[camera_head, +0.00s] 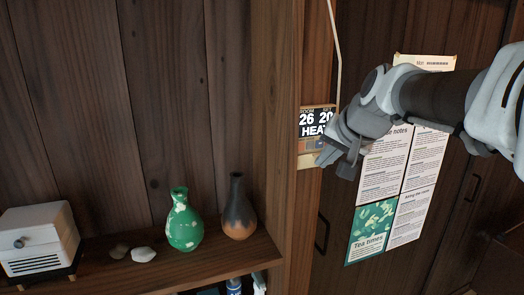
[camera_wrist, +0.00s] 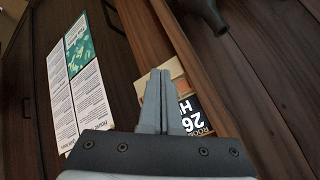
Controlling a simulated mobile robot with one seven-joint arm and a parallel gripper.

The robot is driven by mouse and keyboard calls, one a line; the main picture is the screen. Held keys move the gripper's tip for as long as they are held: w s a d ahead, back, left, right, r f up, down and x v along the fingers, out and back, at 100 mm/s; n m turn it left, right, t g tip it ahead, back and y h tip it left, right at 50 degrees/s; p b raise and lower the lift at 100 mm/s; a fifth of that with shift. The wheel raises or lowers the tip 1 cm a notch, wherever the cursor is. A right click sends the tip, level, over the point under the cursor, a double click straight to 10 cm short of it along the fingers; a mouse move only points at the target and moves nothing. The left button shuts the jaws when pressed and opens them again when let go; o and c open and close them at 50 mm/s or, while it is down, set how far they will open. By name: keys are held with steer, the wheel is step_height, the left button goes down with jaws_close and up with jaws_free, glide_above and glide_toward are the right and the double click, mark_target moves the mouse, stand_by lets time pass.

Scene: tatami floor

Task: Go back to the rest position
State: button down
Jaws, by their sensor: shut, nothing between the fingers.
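My gripper (camera_head: 337,163) is at the right of the head view, in front of a wooden post, at the lower edge of a thermostat panel (camera_head: 309,122). The panel has a black display reading 26, 20 and HEAT, partly hidden by my gripper. In the wrist view my gripper (camera_wrist: 161,76) has its two fingers together with nothing between them. The panel (camera_wrist: 190,116) lies just behind the fingers there, upside down. I cannot tell whether the fingertips touch it.
A wooden shelf (camera_head: 150,276) at the left holds a white box (camera_head: 38,240), stones (camera_head: 143,255), a green vase (camera_head: 185,222) and a dark vase (camera_head: 238,208). Posters (camera_head: 385,180) hang on the dark cabinet doors behind my arm. A pale cord (camera_head: 337,50) runs above the panel.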

steer(key=s+f+n+g, duration=0.1)
steer(key=s+f, duration=0.3)
steer(key=s, duration=0.4)
steer(key=s+f+n+g+h, duration=0.1)
steer(key=s+f, duration=0.3)
steer(key=s, duration=0.4)
steer(key=s+a+f+n+g, duration=0.1)
steer(key=s+f+n, duration=0.2)
steer(key=s, duration=0.5)
steer(key=shift+f+h, duration=0.4)
steer(key=shift+f, duration=0.25)
